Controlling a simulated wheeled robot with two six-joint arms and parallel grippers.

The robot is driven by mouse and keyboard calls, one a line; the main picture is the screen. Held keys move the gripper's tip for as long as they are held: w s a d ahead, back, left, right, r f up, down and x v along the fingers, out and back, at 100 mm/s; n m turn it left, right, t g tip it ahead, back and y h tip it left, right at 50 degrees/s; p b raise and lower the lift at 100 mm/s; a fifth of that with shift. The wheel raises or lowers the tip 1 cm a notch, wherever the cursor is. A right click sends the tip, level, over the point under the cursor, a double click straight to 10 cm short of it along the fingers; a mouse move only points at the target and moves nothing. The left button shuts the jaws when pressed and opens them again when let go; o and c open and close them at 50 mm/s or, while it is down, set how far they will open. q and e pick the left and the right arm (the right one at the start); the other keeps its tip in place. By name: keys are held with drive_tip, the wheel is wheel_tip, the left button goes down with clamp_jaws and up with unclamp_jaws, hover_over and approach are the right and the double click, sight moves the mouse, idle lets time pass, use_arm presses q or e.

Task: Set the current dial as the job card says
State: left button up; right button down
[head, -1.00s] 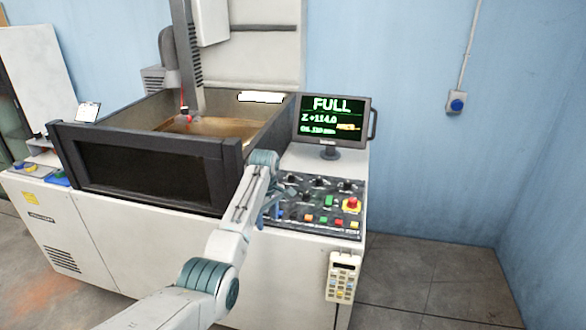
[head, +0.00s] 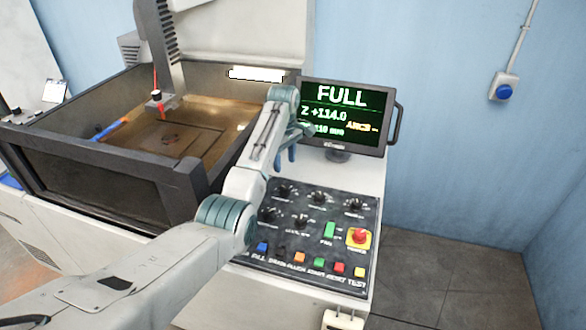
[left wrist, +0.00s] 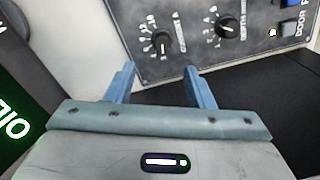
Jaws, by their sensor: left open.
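The control panel (head: 310,240) has several black dials. The current dial (left wrist: 163,43), labelled CURRENT A, is near the panel corner in the left wrist view; it appears to be the back-left dial (head: 284,190) in the head view. Its setting is too small to read surely. My left gripper (head: 285,158) is open and empty above the panel's back-left corner. Its two blue fingers (left wrist: 160,82) stand apart, below the dial in the wrist picture and not around it. A white card (head: 57,91), perhaps the job card, stands at far left, unreadable. My right gripper is out of view.
A screen (head: 345,118) reading FULL stands behind the panel, close to my left gripper. The tank's dark wall (head: 110,185) lies to the left. A depth dial (left wrist: 228,27) sits beside the current dial. A red emergency button (head: 359,236) is at the panel's right.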

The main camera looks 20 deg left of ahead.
sight(285, 187)
use_arm(q)
drive_tip(key=f+p, duration=0.1)
drive_tip(key=s+f+p, duration=0.1)
drive_tip(key=f, duration=0.5)
drive_tip(key=f+p, duration=0.1)
drive_tip(key=f, duration=0.1)
drive_tip(key=shift+w+f, duration=0.15)
drive_tip(key=shift+w, duration=0.1)
drive_tip(key=shift+f, duration=0.1)
drive_tip(key=c, duration=1)
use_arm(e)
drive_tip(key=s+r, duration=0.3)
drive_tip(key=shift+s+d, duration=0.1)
